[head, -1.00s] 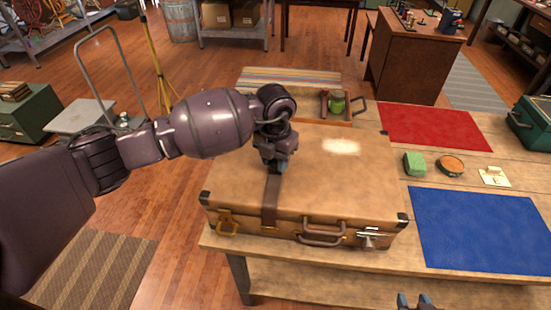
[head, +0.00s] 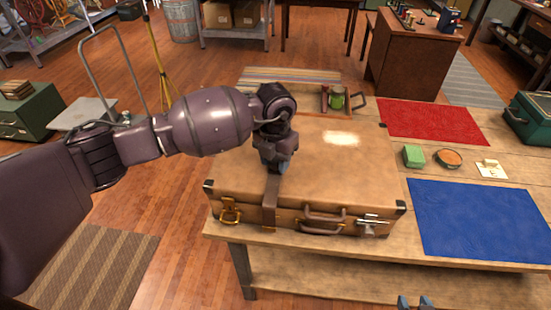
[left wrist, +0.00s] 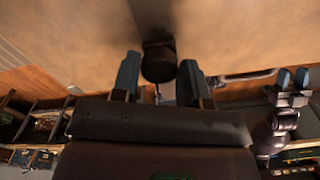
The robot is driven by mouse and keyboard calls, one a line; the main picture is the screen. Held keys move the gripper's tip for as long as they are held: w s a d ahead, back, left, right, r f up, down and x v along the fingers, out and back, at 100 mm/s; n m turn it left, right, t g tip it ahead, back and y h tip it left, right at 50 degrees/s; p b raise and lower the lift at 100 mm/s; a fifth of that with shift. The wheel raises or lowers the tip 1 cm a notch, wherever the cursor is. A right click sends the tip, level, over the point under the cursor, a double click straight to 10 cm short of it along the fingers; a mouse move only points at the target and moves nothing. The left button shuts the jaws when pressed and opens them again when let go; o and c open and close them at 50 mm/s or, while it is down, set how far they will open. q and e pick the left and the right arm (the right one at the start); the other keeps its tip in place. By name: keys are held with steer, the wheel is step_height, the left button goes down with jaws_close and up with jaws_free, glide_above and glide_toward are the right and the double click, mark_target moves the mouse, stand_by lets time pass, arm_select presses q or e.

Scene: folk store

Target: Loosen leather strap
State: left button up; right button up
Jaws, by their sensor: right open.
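The tan suitcase (head: 350,170) lies flat and closed on the wooden table. The dark brown leather strap (head: 271,205) runs over its lid and down the front, left of the handle. My left gripper (head: 274,166) is low over the lid at the strap.
A blue mat (head: 475,220) and red mat (head: 432,122) lie on the table to the right. Between them are a green sponge (head: 413,156), a round tin (head: 449,159) and a small card (head: 490,169). A wooden tray (head: 312,99) with a green jar stands behind the suitcase.

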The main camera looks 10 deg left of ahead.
arm_select(q)
steer(key=o, duration=0.3)
steer(key=shift+s, duration=0.1)
steer(key=shift+r, duration=0.35)
step_height(320, 180, up, 10)
steer(key=shift+r+b, duration=0.1)
steer(key=shift+b, duration=0.4)
